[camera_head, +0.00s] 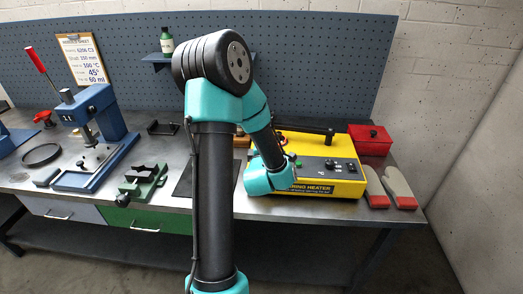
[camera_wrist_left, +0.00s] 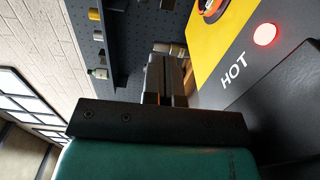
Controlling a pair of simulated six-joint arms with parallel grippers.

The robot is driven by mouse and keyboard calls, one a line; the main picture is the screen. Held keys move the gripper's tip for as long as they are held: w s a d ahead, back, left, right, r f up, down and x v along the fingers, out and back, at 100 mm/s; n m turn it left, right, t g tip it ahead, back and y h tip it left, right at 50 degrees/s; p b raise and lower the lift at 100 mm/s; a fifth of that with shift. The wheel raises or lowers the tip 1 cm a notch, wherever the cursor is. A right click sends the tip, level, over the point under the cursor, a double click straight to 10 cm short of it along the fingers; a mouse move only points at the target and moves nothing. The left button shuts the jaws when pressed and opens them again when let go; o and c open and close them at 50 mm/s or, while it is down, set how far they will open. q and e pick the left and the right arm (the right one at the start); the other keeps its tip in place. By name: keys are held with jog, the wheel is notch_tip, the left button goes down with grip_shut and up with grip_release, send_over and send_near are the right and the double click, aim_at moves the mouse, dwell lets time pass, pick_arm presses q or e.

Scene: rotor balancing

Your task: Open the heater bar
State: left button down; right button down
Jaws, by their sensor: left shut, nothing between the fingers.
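The yellow bearing heater (camera_head: 345,175) stands at the right of the bench, with a black control panel on its top. The black heater bar (camera_head: 303,128) lies across its back, level, with a knob-like end at the right; my arm hides its left part. My left arm reaches over the heater's left side, and its gripper is hidden behind the wrist in the head view. In the left wrist view the left gripper (camera_wrist_left: 164,70) is shut and empty beside the heater's yellow body (camera_wrist_left: 220,28). A lit red lamp (camera_wrist_left: 264,34) and the word HOT show there. My right gripper is out of view.
A red box (camera_head: 370,140) and grey gloves with red cuffs (camera_head: 398,185) lie right of the heater. A blue press (camera_head: 95,130) and a green fixture (camera_head: 143,183) stand at left. A blue pegboard (camera_head: 310,65) is behind the bench.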

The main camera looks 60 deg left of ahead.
pick_arm(q)
jog(key=shift+v, duration=1.55)
jog(key=shift+a, duration=0.2)
